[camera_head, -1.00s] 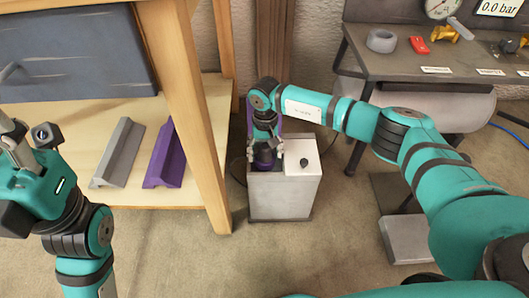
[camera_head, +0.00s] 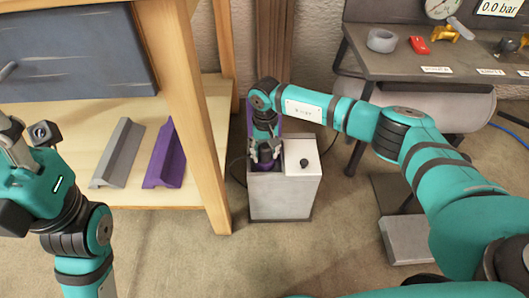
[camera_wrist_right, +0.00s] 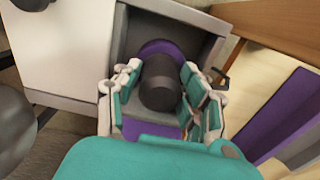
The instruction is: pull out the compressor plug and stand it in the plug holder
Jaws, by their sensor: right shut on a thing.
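My right gripper (camera_head: 265,152) reaches down over the open recess in the top of a pale grey box (camera_head: 282,198) on the floor. In the right wrist view its fingers (camera_wrist_right: 158,98) are shut on the two sides of a dark, round plug (camera_wrist_right: 158,85). A purple round part (camera_wrist_right: 158,48) shows around the plug's far side, inside the recess. The plug's lower end is hidden. I cannot tell which thing is the plug holder. My left gripper (camera_head: 28,131) is open and empty at the left edge, in front of the shelf.
A grey bent lath (camera_head: 118,155) and a purple one (camera_head: 166,158) lie on the wooden shelf (camera_head: 100,195). A wooden leg (camera_head: 202,120) stands left of the box. A black knob (camera_head: 304,162) sits on the box top. A metal bench (camera_head: 400,65) stands right.

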